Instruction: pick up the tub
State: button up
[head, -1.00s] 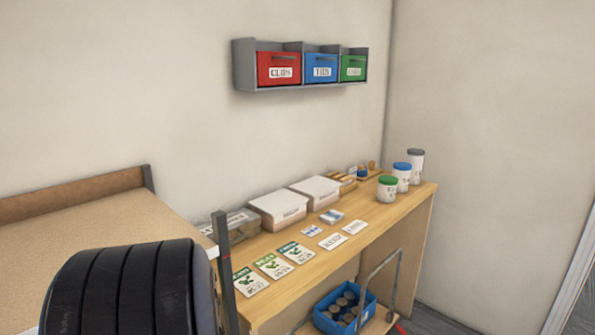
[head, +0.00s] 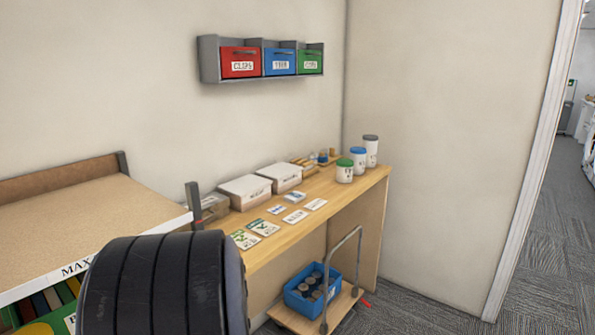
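Several things could be the tub. A blue open bin (head: 312,288) holding several round dark items sits on a low wooden trolley under the bench. White lidded tubs stand at the bench's far right end: one with a green lid (head: 344,171), one with a blue lid (head: 358,160) and one with a grey lid (head: 371,151). They stand upright in a row. Two white lidded boxes, the left one (head: 245,191) and the right one (head: 279,177), sit further left on the bench. My gripper is not in view.
The wooden bench (head: 330,191) also carries cards and packets. The trolley (head: 291,317) has a grey metal handle. A wall rack (head: 209,61) holds red, blue and green bins. A shelf unit (head: 80,220) stands left. Carpet is clear right of the trolley, towards a doorway.

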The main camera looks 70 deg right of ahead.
aim_at(369, 141)
jog(key=z, duration=0.5)
jog(key=i+l+z, duration=0.1)
jog(key=z, duration=0.85)
jog(key=i+z, duration=0.1)
jog(key=z, duration=0.4)
jog(key=i+z, duration=0.1)
jog(key=z, duration=0.85)
